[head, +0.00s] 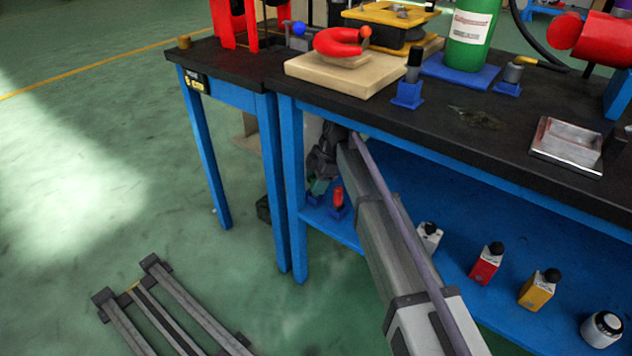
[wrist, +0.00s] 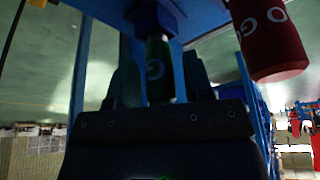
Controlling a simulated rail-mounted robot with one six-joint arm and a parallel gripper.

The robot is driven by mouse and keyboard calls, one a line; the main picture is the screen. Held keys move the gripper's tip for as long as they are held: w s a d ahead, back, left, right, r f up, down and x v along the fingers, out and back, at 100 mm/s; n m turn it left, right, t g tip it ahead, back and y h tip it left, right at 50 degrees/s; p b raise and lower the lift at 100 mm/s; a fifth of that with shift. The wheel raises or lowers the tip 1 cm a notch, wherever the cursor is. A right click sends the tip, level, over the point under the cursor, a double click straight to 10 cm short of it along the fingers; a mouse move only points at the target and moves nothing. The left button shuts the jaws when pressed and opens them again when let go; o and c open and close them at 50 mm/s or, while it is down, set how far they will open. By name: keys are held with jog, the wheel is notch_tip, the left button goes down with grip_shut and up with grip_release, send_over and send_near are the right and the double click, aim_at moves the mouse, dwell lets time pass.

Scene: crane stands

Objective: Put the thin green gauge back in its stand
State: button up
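The thin green gauge (head: 319,186) is low on the shelf side of the bench, at a small blue stand (head: 314,200). In the wrist view the green gauge (wrist: 159,72) lies between my two fingers, with a narrow gap seeming to show on each side. Its far end meets a dark part below blue stand-like surfaces, so I cannot tell how deeply it is seated. My gripper (wrist: 161,78) looks open around it. In the head view my gripper (head: 322,165) is partly hidden by the arm and bench.
A red gauge (head: 337,196) stands close to the right in its own blue stand; it also shows in the wrist view (wrist: 268,38). A bench leg (head: 292,190) is close on the left. Several small bottles stand on the blue shelf (head: 455,262). The black bench top (head: 450,128) overhangs.

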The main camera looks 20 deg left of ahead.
jog(key=shift+o, duration=0.7)
jog(key=p+v, duration=0.4)
jog(key=v, duration=0.1)
jog(key=shift+p, duration=0.3)
jog(key=shift+r, duration=0.1)
